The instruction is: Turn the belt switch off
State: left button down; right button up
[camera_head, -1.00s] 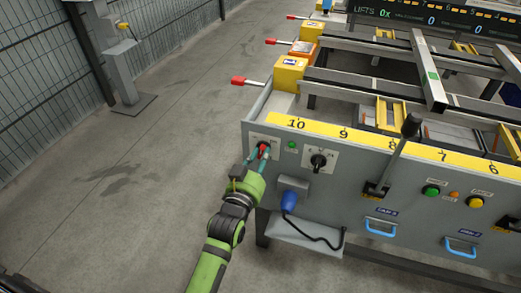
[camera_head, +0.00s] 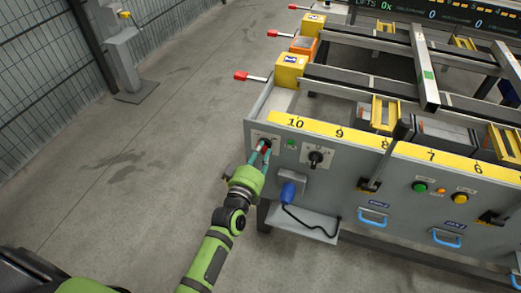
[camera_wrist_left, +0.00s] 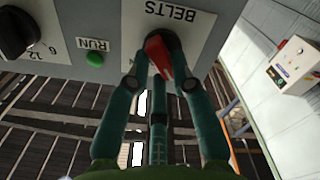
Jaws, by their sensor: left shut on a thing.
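The belt switch is a red knob on a light plate marked BELTS, at the left end of the grey front panel. It shows between my fingers in the head view (camera_head: 265,149) and in the left wrist view (camera_wrist_left: 158,54). The knob's base is partly hidden by the fingers. My right gripper is not in view.
A green RUN lamp (camera_head: 291,144) and a black rotary knob (camera_head: 316,157) sit right of the switch. A blue plug (camera_head: 288,193) with a black cable hangs below. A black-handled lever (camera_head: 385,155) stands farther right. Open floor (camera_head: 130,190) lies to the left.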

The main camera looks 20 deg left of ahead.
pick_arm(q)
jog(key=shift+r+n, duration=0.1)
jog(key=shift+n, duration=0.6)
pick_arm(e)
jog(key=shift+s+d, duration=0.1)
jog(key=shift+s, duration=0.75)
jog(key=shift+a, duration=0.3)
pick_arm(q)
jog(key=c, duration=1.1)
grip_release()
jog(key=shift+o, duration=0.2)
jog(key=s, duration=1.2)
jog(key=shift+a, duration=0.25)
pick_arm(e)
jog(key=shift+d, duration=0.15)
